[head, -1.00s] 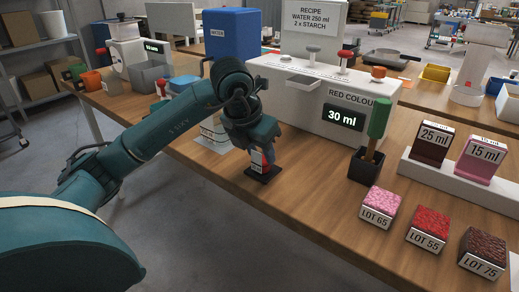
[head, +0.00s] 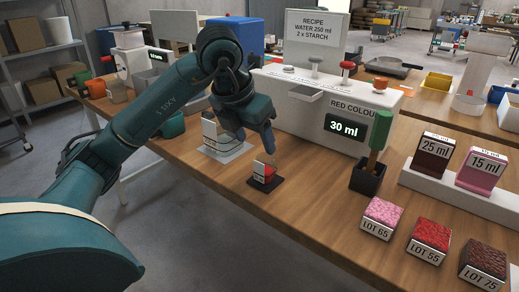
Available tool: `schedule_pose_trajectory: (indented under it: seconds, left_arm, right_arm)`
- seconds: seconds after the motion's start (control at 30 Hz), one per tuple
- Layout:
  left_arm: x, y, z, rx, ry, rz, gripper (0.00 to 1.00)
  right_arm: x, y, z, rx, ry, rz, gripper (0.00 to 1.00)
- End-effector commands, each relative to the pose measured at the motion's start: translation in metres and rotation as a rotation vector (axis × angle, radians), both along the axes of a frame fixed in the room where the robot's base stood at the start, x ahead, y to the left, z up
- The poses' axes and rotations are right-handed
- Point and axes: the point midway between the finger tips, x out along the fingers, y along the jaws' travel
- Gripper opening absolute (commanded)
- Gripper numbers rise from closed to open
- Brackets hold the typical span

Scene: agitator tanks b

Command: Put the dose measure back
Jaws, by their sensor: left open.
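A small red item with a pale label plate (head: 264,171), which looks like the dose measure, stands on a black pad (head: 258,185) near the table's front edge. Its lettering is too small to read. My left gripper (head: 256,140) is open, fingers pointing down, above and slightly behind it, apart from it and empty. A white rack (head: 440,190) at the right holds a dark 25 ml block (head: 433,158) and a pink 15 ml block (head: 481,170). My right gripper is not in view.
The white RED COLOUR machine (head: 320,108), reading 30 ml, stands behind. A green-handled tool sits in a black holder (head: 367,178). Blocks LOT 65 (head: 382,213), LOT 55 (head: 428,240) and LOT 75 (head: 484,262) line the front right. A labelled white stand (head: 222,150) is left of the pad.

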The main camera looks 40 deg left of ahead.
Motion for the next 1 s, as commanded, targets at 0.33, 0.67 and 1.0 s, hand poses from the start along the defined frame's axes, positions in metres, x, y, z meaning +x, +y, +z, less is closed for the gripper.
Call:
schedule_pose_trajectory:
  seconds: [0.33,0.67,1.0]
  left_arm:
    - [-0.016,0.001,0.039,0.0,0.0,0.0,0.6]
    - [-0.017,0.001,0.04,0.0,0.001,0.0,0.6]
    - [-0.017,0.001,0.039,0.0,0.001,0.0,0.6]
  right_arm:
    - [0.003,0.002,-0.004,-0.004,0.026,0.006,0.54]
    - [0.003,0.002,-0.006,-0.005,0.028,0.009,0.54]
    - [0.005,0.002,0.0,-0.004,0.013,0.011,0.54]
